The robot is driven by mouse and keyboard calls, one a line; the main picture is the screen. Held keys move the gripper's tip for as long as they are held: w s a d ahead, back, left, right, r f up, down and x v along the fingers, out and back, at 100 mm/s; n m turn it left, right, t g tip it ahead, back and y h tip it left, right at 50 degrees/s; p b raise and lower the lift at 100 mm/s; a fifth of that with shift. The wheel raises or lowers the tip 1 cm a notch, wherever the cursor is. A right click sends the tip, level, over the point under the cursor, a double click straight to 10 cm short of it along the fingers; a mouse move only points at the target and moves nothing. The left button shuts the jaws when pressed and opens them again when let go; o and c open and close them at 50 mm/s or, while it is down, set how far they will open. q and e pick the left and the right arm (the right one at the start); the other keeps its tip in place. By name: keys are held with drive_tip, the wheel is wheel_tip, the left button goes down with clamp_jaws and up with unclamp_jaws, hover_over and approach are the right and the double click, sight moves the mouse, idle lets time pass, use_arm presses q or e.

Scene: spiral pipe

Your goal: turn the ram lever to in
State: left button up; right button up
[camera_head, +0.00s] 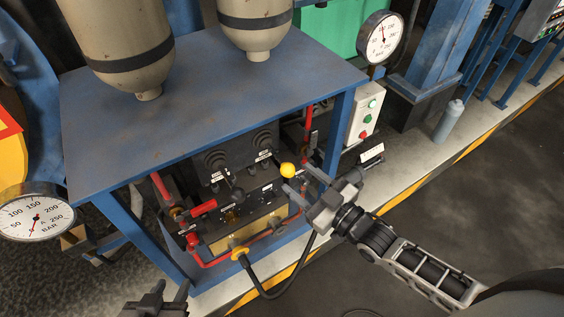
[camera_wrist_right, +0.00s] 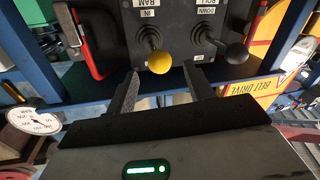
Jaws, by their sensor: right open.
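The ram lever's yellow knob (camera_head: 288,170) stands out from the dark control panel under the blue table. In the right wrist view, the yellow knob (camera_wrist_right: 160,62) is by upside-down labels reading RAM and IN. My right gripper (camera_head: 294,187) is open at the knob. In the wrist view my right gripper (camera_wrist_right: 161,76) has its fingertips on either side of the knob; I cannot tell whether they touch it. My left gripper (camera_head: 164,294) is low at the bottom edge, away from the panel; its jaw state is unclear.
A second lever with a black knob (camera_wrist_right: 237,53), labelled ROLL and DOWN, is beside the ram lever. Red pipes (camera_head: 215,262) and a black hose (camera_head: 262,292) run below the panel. A blue table leg (camera_head: 335,130) stands right of it. The dark floor at right is clear.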

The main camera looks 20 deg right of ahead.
sight(282, 165)
drive_tip(key=x, duration=0.6)
drive_tip(key=shift+w+a, duration=0.25)
drive_tip(key=shift+w, duration=0.2)
use_arm(q)
drive_tip(key=shift+s, duration=0.2)
drive_tip(key=shift+f, duration=0.1)
